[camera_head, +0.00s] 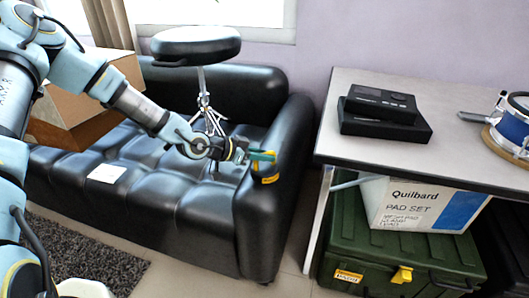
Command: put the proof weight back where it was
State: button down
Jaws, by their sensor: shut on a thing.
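My gripper (248,153) is at the end of my arm, over the right end of the black sofa, close to the inner side of its right armrest. It is shut on a small teal-green piece (263,156) with some yellow beside it. The piece is too small to tell for sure whether it is the proof weight. I cannot tell whether it touches the armrest. A small yellow-orange strip (270,179) shows on the armrest just below it. No other thing in view is clearly a proof weight.
The black sofa (185,218) bears a white card (107,173), a cardboard box (125,75) and a round stool (196,45). At right, a grey table (375,82) carries a black device (382,103) and a blue drum (514,122). Below are a Quilbard box (405,212) and green case (350,240).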

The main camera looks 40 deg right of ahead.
jog(key=shift+r, duration=0.1)
jog(key=c, duration=1.2)
grip_release()
jog(key=shift+c, duration=0.2)
jog(key=o, duration=0.4)
jog(key=shift+o, duration=0.2)
jog(key=v, duration=1.2)
jog(key=shift+p, duration=0.45)
